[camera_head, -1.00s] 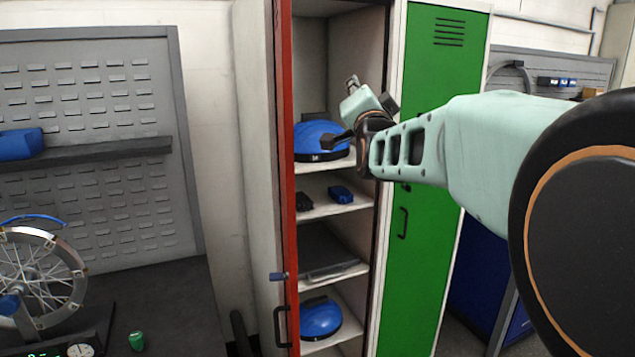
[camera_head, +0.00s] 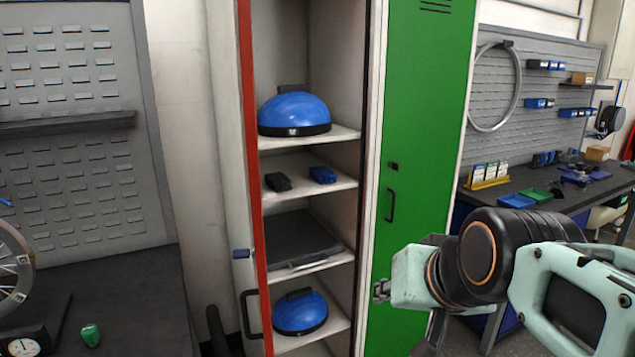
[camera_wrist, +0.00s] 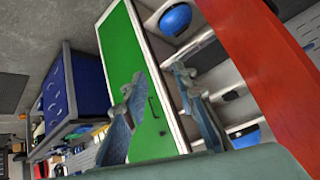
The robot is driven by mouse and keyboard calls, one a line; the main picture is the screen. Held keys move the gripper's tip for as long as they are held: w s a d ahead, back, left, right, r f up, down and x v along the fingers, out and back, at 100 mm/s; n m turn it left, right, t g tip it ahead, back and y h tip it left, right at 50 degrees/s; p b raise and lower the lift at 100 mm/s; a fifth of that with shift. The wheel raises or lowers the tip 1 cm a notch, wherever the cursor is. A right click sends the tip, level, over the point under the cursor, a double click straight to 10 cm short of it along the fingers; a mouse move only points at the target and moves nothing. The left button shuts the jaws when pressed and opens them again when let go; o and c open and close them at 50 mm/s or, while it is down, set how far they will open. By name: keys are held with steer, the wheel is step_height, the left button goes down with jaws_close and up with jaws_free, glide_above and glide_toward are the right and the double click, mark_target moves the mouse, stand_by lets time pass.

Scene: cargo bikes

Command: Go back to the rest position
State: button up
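My gripper (camera_wrist: 155,82) shows in the wrist view with its two fingers spread apart and nothing between them. In the head view my arm is folded at the lower right, in front of the green locker door (camera_head: 425,130). The fingers are hard to make out there. The open locker with a red door edge (camera_head: 252,150) stands to the left of the arm. A blue helmet (camera_head: 293,110) sits on its upper shelf, clear of my gripper. Another blue helmet (camera_head: 300,312) is on the bottom shelf.
A black item (camera_head: 278,182) and a blue item (camera_head: 322,175) lie on the middle shelf. A dark workbench (camera_head: 130,300) with a green can (camera_head: 90,335) stands at left. Another workbench (camera_head: 535,180) with trays is at right. Space before the locker's shelves is clear.

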steer(key=s+d+f+g+h+b, duration=0.1)
steer(key=s+d+f+g+b, duration=0.15)
steer(key=s+f, duration=0.65)
step_height(320, 180, up, 13)
steer(key=n+p, duration=0.1)
steer(key=p, duration=1.3)
steer(key=shift+r+g, duration=0.2)
steer(key=shift+g, duration=0.15)
steer(key=shift+a, duration=0.2)
